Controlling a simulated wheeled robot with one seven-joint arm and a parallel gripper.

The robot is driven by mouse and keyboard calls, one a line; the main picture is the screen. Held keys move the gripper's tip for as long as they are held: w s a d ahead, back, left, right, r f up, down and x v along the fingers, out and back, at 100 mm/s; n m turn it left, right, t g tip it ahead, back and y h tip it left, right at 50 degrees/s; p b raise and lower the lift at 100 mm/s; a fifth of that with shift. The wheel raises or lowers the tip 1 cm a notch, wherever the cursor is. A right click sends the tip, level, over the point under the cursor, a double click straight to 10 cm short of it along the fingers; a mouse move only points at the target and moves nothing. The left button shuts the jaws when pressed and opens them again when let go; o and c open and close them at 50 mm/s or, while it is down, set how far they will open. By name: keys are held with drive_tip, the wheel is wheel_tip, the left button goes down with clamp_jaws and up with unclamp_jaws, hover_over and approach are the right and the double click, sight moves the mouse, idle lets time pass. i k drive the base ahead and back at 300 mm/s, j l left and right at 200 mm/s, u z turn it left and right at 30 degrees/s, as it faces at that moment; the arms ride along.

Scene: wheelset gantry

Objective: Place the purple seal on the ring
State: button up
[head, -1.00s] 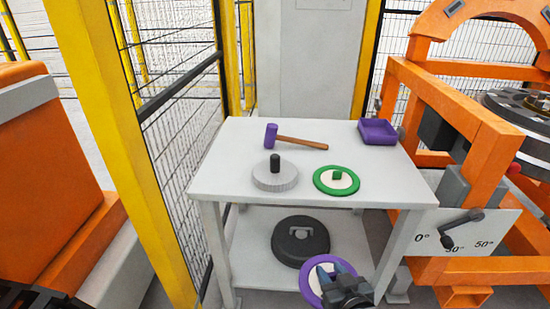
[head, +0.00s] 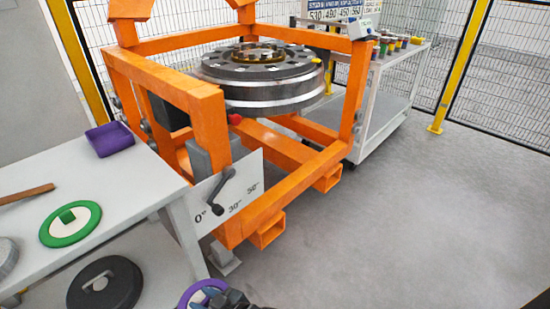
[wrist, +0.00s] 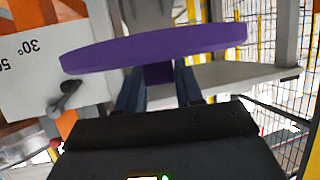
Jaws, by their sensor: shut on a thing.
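The purple seal (head: 190,291) is at the bottom edge of the head view, partly cut off. In the wrist view the purple seal (wrist: 150,48) appears as a wide disc nearly edge-on. My gripper (wrist: 158,82) is shut on the short purple grip under the disc, one dark finger on each side. In the head view my gripper (head: 225,299) is only partly visible. A brass-coloured ring (head: 263,53) lies on top of the large dark grey and steel wheel (head: 270,92) in the orange gantry, well apart from the seal.
The orange gantry frame (head: 212,122) with its crank and angle plate (head: 236,190) stands beyond my gripper. The white table (head: 130,183) at left holds a green seal (head: 70,224) and purple tray (head: 109,139). Floor at right is clear.

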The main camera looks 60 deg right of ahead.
sight(259, 53)
drive_tip(key=l+z, duration=0.25)
drive_tip(key=l, duration=2.15)
